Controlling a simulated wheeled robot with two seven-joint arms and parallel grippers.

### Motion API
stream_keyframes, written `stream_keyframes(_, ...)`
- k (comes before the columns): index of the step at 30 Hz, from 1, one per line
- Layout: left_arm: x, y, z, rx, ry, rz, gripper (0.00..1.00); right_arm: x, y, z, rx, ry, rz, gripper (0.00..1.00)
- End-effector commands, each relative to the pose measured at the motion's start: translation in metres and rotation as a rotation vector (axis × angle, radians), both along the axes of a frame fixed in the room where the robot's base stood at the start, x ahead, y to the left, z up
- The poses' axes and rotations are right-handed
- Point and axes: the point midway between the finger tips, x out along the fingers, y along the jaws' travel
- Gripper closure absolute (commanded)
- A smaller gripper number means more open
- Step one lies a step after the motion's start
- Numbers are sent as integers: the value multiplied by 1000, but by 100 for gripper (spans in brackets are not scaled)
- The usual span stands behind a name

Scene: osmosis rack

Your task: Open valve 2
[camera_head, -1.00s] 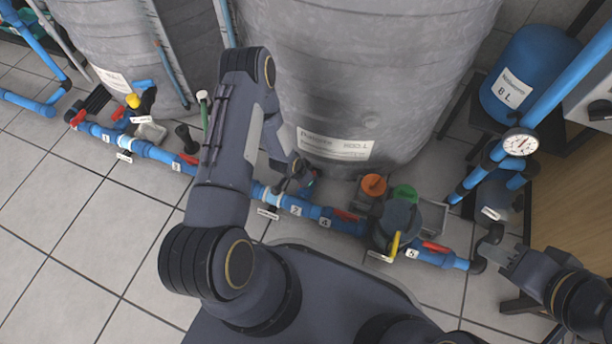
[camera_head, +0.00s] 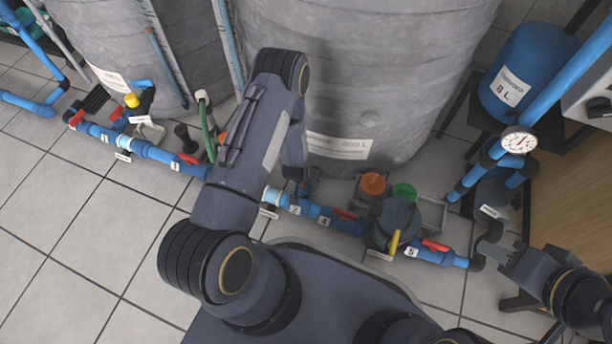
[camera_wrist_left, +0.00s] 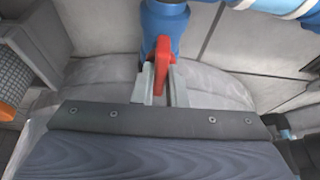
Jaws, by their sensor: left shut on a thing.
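In the left wrist view, my left gripper (camera_wrist_left: 161,86) is shut on a red valve handle (camera_wrist_left: 162,62), with one finger on each side. The handle sits on a blue valve body (camera_wrist_left: 165,22). No number shows on this valve there, so I cannot tell from that view which valve it is. In the head view, my left arm covers most of the left gripper and this handle, above the blue pipe (camera_head: 275,197). My right gripper (camera_head: 492,250) is at the lower right, near the black pipe elbow; its finger gap is unclear.
Other red handles show on the pipe line, at the left (camera_head: 189,159), centre (camera_head: 345,214) and right (camera_head: 435,245). A large grey tank (camera_head: 400,80) stands behind. An orange cap (camera_head: 373,184) and a green cap (camera_head: 404,192) sit nearby. Tiled floor (camera_head: 90,250) is open in front.

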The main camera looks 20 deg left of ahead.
Motion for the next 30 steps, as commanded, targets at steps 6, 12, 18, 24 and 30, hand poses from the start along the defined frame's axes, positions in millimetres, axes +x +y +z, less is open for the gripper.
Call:
stream_keyframes(6, 1, 1, 0, 0, -4, 5, 100, 0, 0, 0, 0, 0, 0, 64)
stream_keyframes(12, 1, 1, 0, 0, -3, 4, 75, 0, 0, 0, 0, 0, 0, 64)
stream_keyframes(18, 1, 0, 0, 0, -2, 2, 66, 0, 0, 0, 0, 0, 0, 64)
stream_keyframes(24, -1, 0, 5, -1, -1, 2, 66, 0, 0, 3, 0, 0, 0, 64)
stream_keyframes(30, -12, -1, 35, -1, -1, 2, 66, 0, 0, 21, 0, 0, 0, 64)
